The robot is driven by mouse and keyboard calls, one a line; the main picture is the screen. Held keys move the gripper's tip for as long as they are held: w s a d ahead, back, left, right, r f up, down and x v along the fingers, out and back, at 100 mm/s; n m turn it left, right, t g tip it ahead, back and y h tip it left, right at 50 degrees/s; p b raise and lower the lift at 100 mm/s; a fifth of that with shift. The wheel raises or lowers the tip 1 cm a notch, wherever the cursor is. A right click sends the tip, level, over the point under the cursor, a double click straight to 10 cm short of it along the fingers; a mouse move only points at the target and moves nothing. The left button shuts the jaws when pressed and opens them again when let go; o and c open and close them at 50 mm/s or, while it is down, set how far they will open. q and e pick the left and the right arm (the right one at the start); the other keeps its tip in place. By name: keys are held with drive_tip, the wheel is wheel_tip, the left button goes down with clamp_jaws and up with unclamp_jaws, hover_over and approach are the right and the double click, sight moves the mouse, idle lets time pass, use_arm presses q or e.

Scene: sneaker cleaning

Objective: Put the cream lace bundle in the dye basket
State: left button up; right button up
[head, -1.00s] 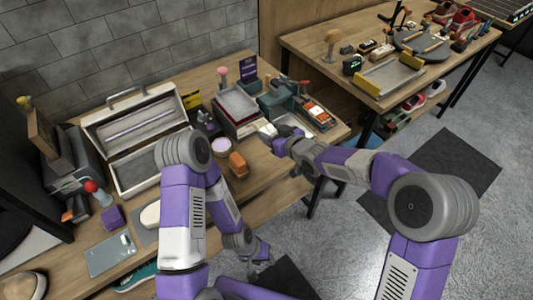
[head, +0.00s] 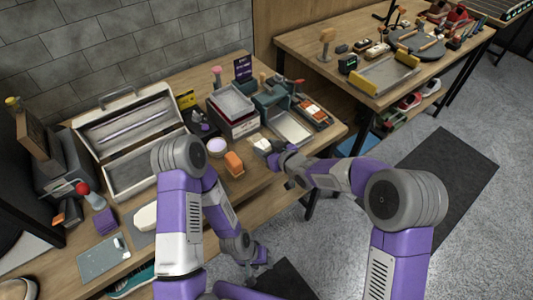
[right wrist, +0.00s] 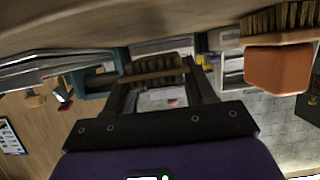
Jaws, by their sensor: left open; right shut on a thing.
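The cream lace bundle (head: 261,143) is a small pale piece at the tip of my right gripper (head: 270,151), near the table's front edge. My left gripper (head: 251,266) is open, low in front of the table, away from the bundle.
An orange brush (head: 234,163) and a round lilac-topped pot (head: 217,146) stand left of my right gripper. The brush also shows in the right wrist view (right wrist: 278,68). Behind are a dark red box (head: 237,127), a teal press (head: 270,104) and an open toolbox (head: 130,175).

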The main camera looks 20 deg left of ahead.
wheel_tip(320, 180, down, 2)
drive_tip(key=shift+f+b, duration=0.2)
drive_tip(key=shift+b, duration=0.15)
drive_tip(key=shift+r, duration=0.1)
drive_tip(key=o, duration=1)
